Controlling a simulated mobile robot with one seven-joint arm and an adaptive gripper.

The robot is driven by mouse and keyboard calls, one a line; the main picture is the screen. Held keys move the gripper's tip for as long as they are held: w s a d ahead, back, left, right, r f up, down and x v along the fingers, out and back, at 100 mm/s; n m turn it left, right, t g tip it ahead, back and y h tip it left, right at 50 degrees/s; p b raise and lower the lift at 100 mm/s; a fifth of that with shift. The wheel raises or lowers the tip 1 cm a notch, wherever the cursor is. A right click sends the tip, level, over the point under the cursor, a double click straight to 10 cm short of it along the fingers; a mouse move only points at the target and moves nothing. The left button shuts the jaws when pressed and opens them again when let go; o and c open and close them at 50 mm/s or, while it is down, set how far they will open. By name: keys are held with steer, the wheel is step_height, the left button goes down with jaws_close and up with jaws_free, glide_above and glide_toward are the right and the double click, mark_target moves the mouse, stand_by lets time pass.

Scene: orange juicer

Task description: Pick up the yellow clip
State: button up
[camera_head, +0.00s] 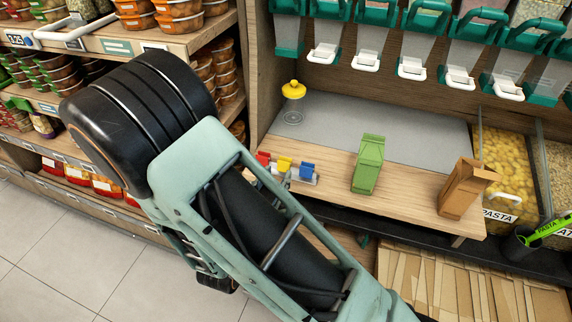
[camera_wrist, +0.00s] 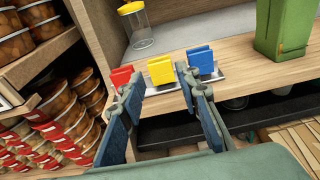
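The yellow clip (camera_wrist: 167,70) stands upright in the middle of a row on a small metal holder, with the red clip (camera_wrist: 121,76) to its left and the blue clip (camera_wrist: 201,60) to its right. In the head view the yellow clip (camera_head: 284,163) shows just past my arm. My gripper (camera_wrist: 158,88) is open and empty. In the wrist view its fingertips frame the yellow clip, one to the left near the red clip, the other to the right, overlapping the blue clip. I cannot tell how far the tips are from the clips. My arm hides the gripper in the head view.
A clear jar with a yellow lid (camera_head: 293,90) stands behind the clips. A green bag (camera_head: 367,166) and a brown bag (camera_head: 463,188) stand to the right on the wooden counter (camera_head: 330,173). Dispensers hang above. Shelves of packed tubs (camera_wrist: 50,110) lie close on the left.

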mark_target(284, 161)
steer(key=b+x, duration=0.1)
steer(key=x, duration=0.6)
steer(key=shift+w+d+r, duration=0.1)
steer(key=shift+w+r, duration=0.05)
steer(key=shift+w, duration=0.2)
steer(key=shift+c, duration=0.2)
steer(key=c, duration=0.4)
